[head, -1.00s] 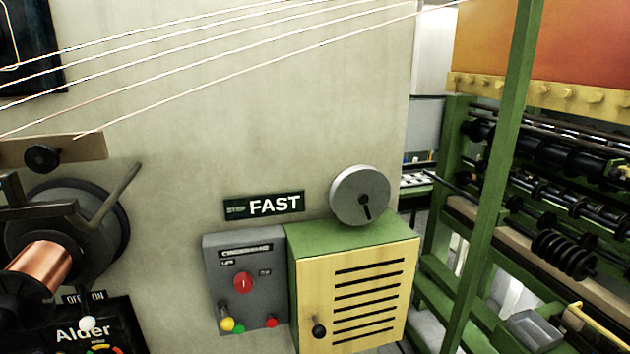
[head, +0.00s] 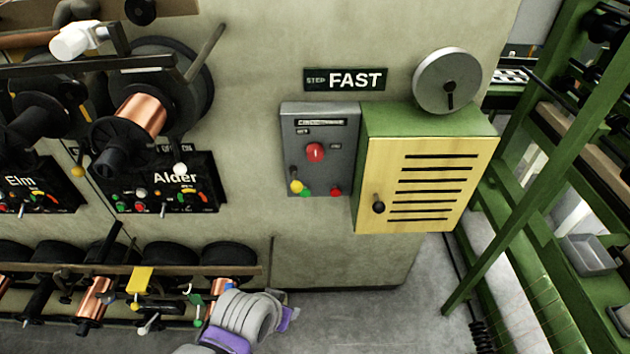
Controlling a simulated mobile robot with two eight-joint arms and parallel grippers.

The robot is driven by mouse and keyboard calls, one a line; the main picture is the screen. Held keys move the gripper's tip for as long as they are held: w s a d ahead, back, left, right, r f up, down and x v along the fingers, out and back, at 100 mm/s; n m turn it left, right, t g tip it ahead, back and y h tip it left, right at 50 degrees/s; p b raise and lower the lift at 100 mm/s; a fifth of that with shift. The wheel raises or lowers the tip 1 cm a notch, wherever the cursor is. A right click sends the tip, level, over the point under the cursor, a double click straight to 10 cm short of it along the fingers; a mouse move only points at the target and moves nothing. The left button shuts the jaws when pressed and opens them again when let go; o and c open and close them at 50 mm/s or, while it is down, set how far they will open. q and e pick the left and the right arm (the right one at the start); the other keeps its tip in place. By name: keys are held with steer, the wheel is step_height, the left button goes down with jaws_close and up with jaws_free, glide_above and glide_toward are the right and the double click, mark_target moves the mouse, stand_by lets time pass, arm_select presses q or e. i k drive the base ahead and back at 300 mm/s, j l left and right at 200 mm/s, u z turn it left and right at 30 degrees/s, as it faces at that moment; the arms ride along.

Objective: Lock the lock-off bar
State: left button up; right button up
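I cannot tell for sure which part is the lock-off bar. A long brown rail (head: 205,270) runs across the lower left, above a row of spools. A yellow block (head: 141,280) and small white and green pieces (head: 195,298) are at the rail and just below it. I cannot make out whether any of these is a lock. A grey and purple link of my arm (head: 245,318) shows at the bottom, in front of the rail's right end. No gripper fingers can be made out.
A grey control box (head: 318,155) with a red knob and a yellow-fronted cabinet (head: 428,185) are on the wall under a FAST sign (head: 345,79). The Alder panel (head: 160,181) and Elm panel (head: 38,187) sit left. Floor (head: 360,320) is clear below the cabinet.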

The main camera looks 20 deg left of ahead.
mark_target(297, 186)
steer(key=k+j+z, duration=0.1)
steer(key=j+z, duration=0.35)
steer(key=k+j+z, duration=0.15)
steer(key=j+z, duration=0.25)
steer(key=k+j+z, duration=0.35)
steer(key=k+j, duration=0.95)
steer(key=j, duration=0.15)
steer(key=k+j+z, duration=0.1)
steer(key=k+j, duration=0.55)
steer(key=j, duration=0.2)
